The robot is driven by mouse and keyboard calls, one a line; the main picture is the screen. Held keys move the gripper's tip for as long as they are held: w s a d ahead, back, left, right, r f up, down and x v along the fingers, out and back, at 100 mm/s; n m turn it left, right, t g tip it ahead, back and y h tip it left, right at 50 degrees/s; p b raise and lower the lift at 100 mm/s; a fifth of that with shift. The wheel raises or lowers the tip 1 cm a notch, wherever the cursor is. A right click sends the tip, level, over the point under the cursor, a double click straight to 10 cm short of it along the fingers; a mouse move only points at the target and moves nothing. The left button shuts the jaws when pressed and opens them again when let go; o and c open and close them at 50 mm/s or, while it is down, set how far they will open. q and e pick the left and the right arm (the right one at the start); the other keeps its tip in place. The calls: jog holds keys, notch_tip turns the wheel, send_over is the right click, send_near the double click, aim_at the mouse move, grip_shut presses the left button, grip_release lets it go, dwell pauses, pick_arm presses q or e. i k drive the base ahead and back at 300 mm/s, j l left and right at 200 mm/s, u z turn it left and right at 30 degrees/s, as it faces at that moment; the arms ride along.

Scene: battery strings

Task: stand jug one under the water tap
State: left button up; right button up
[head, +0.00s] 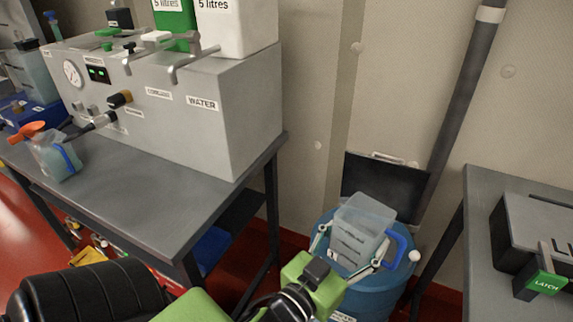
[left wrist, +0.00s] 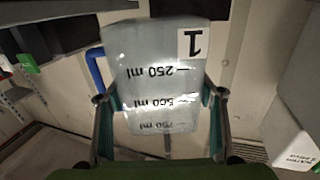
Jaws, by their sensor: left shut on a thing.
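Jug one (head: 358,232) is a clear jug with a blue handle, held over a blue barrel at the lower right of the head view. My left gripper (head: 350,262) is shut around its sides. In the left wrist view, jug one (left wrist: 155,75) shows a "1" label and millilitre marks, between the fingers of my left gripper (left wrist: 160,125). It looks empty. The water tap (head: 193,65) sticks out from the grey machine, above the WATER label, at the upper left and well away from the jug. My right gripper is not in view.
The blue barrel (head: 390,290) stands below the jug. The grey bench (head: 150,190) under the machine (head: 235,115) has clear room in front of the water tap. A second table (head: 480,235) is at the right.

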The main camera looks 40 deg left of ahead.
aim_at(209, 192)
jog(key=k+j+u, duration=0.15)
jog(key=k+u, duration=0.35)
jog(key=i+l+u, duration=0.15)
jog(key=l+u, duration=0.2)
jog(key=i+l+u, duration=0.15)
jog(key=l+u, duration=0.2)
jog(key=i+l+u, duration=0.1)
jog(key=l+u, duration=0.25)
jog(key=l, duration=0.35)
jog(key=i, duration=0.05)
